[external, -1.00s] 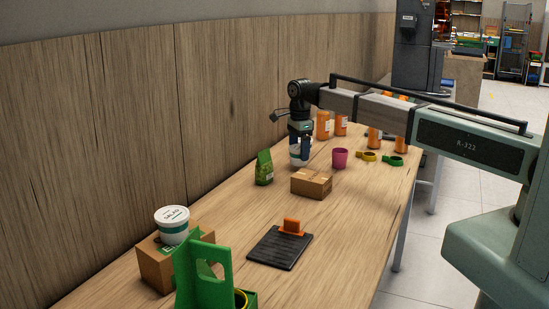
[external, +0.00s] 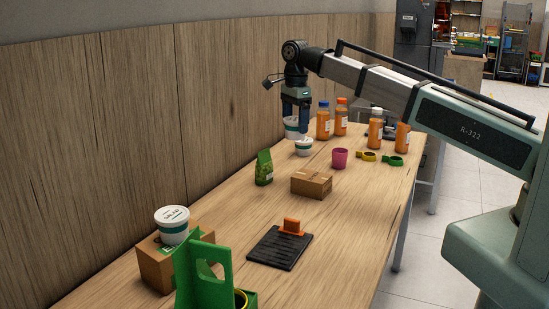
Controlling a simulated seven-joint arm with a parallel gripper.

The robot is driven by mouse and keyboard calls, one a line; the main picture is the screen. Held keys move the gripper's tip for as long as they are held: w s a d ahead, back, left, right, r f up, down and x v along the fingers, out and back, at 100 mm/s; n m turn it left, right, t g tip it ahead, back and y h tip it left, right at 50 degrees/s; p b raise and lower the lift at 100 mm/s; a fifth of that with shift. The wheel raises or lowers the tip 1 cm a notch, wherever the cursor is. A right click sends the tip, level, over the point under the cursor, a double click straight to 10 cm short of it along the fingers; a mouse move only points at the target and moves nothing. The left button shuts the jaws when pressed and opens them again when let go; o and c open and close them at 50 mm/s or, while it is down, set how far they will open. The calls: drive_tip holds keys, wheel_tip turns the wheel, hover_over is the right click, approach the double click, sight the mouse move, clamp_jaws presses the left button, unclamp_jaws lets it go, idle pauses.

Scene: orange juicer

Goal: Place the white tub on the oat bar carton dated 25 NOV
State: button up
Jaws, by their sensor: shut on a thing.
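My gripper (external: 297,128) is high over the far left part of the table, near the wall. It is shut on a white tub (external: 290,124), which is partly hidden by the fingers and appears raised above the table. A second white tub (external: 304,147) with a green band stands on the table just below and to the right. A third white tub (external: 172,233), lettered SALAD, sits on a brown carton (external: 152,262) at the near left. Another brown carton (external: 309,187) lies in mid-table with a bare top. No date is readable on either carton.
A green pouch (external: 264,168) stands left of the middle carton, a magenta cup (external: 340,158) behind it. Orange bottles (external: 323,121) and tape rolls (external: 392,160) are at the far end. A black slotted board (external: 280,250) and green holder (external: 207,275) are nearer.

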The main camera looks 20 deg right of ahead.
drive_tip(key=s+d+m, duration=0.1)
drive_tip(key=s+d, duration=0.2)
drive_tip(key=s, duration=0.3)
drive_tip(key=m, duration=0.1)
hover_over(312, 175)
drive_tip(key=shift+s+f, duration=0.15)
drive_tip(key=shift+f, duration=4.8)
drive_tip(key=shift+f, duration=0.15)
drive_tip(key=o, duration=1.1)
drive_tip(key=shift+c, duration=0.2)
wheel_tip(312, 175, up, 12)
